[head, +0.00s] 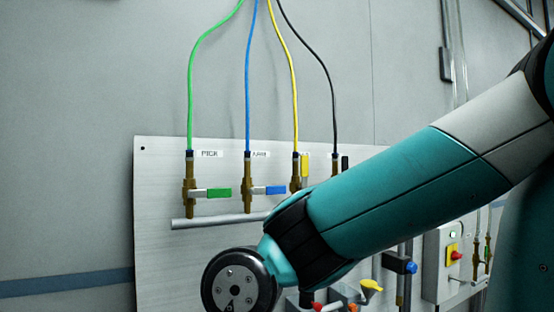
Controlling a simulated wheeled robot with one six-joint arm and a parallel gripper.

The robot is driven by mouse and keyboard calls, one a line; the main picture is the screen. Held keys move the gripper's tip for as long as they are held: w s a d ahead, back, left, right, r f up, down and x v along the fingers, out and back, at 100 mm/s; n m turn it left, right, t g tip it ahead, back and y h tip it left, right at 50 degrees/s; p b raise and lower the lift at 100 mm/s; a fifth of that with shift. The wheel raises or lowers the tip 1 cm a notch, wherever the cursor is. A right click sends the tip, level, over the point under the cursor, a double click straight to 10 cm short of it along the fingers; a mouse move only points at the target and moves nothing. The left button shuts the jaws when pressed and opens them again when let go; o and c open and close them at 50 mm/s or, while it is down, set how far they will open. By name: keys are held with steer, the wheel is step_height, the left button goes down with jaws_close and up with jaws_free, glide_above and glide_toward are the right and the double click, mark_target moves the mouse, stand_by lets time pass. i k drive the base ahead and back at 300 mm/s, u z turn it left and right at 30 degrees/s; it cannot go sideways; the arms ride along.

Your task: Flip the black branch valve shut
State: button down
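The black branch valve (336,170) is at the right end of a row of brass valves on the panel, under the black hose (325,70). Its black handle (345,163) shows as a short upright piece beside the brass body. The lower part of this valve is hidden behind my arm. The yellow valve handle (305,166) also stands upright. The green handle (219,193) and blue handle (275,190) lie level, pointing right. My arm crosses in front from the right, with its wrist at bottom centre. My gripper is out of view.
A pale backing panel (158,240) carries the valves and a grey manifold pipe (205,222). Other fittings, including a yellow lever (371,286) and a blue knob (410,267), sit below my arm. A box with a red button (456,256) is at right.

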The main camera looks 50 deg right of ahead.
mark_target(345, 159)
steer(key=u, duration=0.25)
steer(key=k, duration=0.4)
steer(key=z, duration=0.95)
